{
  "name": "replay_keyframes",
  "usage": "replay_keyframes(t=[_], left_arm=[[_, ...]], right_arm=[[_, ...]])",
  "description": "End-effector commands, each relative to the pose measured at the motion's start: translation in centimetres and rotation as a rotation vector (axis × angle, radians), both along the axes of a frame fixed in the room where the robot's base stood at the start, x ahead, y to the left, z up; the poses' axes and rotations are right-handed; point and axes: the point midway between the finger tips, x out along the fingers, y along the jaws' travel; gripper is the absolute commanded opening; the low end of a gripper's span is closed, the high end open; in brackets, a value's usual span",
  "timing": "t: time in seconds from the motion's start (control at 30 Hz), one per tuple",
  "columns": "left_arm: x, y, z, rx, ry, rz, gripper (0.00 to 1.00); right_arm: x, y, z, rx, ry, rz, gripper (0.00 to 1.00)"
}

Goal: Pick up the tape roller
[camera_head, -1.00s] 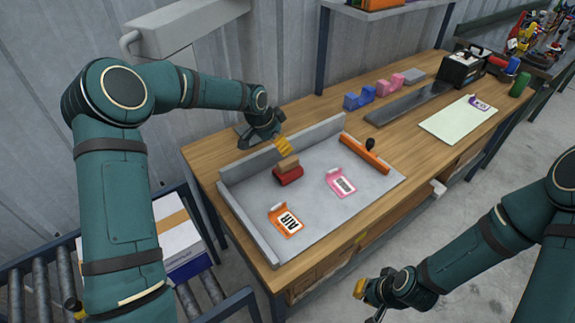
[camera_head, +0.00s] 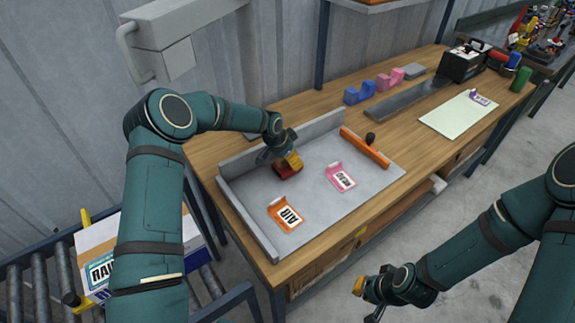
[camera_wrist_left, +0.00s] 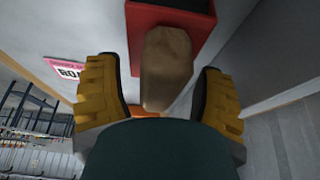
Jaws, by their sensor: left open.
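The tape roller, a red body with a tan roll, sits on the grey tray (camera_head: 330,205) on the bench. In the head view its red body (camera_head: 288,171) shows just below my left gripper (camera_head: 288,160), which hides the roll. In the left wrist view, the red body (camera_wrist_left: 136,40) is at the top and the tan roll (camera_wrist_left: 165,65) lies between the yellow finger pads. My left gripper (camera_wrist_left: 160,100) is open, with a gap on each side of the roll. My right gripper (camera_head: 364,300) hangs off the bench's front side, open and empty.
The tray has raised walls at its back and left. An orange AIR tag (camera_head: 286,213), a pink tag (camera_head: 341,177) and an orange bar (camera_head: 365,148) lie on it. Blue (camera_head: 358,93) and pink (camera_head: 390,79) holders stand behind. A box (camera_head: 95,262) sits on rollers at left.

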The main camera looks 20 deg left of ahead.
Motion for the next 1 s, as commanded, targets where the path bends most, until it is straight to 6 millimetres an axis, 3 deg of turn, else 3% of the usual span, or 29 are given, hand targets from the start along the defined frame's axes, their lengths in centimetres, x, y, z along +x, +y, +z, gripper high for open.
replay_keyframes(t=[0.27, 0.4, 0.47, 0.87, 1.0], left_arm=[[0.07, -0.08, -0.16, 0.000, 0.000, 0.000, 0.67], [0.06, -0.07, -0.16, 0.000, 0.000, 0.000, 0.18], [0.06, -0.07, -0.16, 0.000, 0.000, 0.000, 0.00], [0.06, -0.08, -0.15, -0.001, -0.001, 0.000, 0.00], [0.12, -0.07, 0.76, 0.000, -0.003, 0.001, 0.00]], right_arm=[[-0.02, 0.00, 0.01, 0.000, 0.000, 0.000, 0.00], [-0.02, 0.00, 0.01, 0.000, 0.000, 0.000, 0.00], [-0.01, 0.00, 0.01, 0.000, 0.000, 0.000, 0.00], [0.00, 0.00, 0.00, 0.000, 0.000, 0.000, 0.00], [0.01, -0.01, 0.07, 0.000, 0.000, 0.000, 0.00]])
